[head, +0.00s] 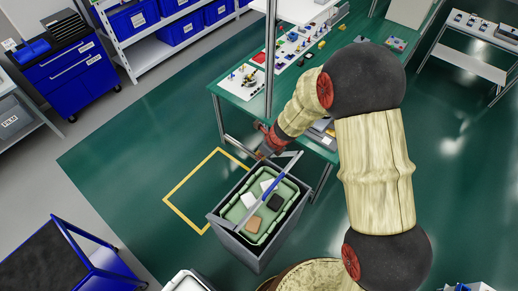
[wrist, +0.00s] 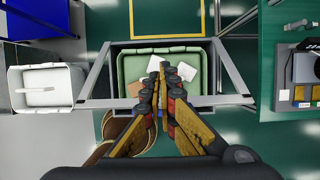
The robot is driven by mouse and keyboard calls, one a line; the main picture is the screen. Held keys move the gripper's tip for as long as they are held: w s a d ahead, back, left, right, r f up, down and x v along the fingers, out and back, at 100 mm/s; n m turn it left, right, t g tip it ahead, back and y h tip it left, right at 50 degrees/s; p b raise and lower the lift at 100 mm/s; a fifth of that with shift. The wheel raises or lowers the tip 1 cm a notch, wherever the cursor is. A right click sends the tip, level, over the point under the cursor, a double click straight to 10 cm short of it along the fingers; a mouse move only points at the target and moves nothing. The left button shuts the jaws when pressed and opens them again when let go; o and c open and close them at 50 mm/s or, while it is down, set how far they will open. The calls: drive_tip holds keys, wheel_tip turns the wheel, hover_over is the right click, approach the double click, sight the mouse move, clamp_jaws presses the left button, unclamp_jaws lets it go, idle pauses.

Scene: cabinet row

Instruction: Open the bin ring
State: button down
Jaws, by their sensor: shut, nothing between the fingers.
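The grey bin (head: 242,248) stands on the green floor, with a green liner (head: 287,207) holding several small flat items. The grey bin ring (head: 291,160) is tilted up over the bin, its bar crossing the opening, with a blue strip (head: 271,188) along it. In the wrist view, the ring (wrist: 222,100) frames the bin opening, its near bar looking wider and closer than the far side. My gripper (wrist: 161,68) is shut and empty, its fingers covering the middle of the near bar. Whether they touch it is unclear. In the head view my gripper (head: 263,154) is beside the ring's upper end.
A green workbench (head: 238,103) with small parts stands right behind the bin. A yellow floor outline (head: 182,184) lies left of it. A blue cart (head: 85,262) is at front left. A white bin (wrist: 43,78) stands left in the wrist view.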

drive_tip(key=r, duration=0.3)
drive_tip(key=shift+s+a+r+p, duration=0.1)
drive_tip(key=shift+a+r+p, duration=0.1)
drive_tip(key=shift+r+p, duration=0.1)
drive_tip(key=c, duration=2.5)
unclamp_jaws()
drive_tip(key=shift+c, duration=0.2)
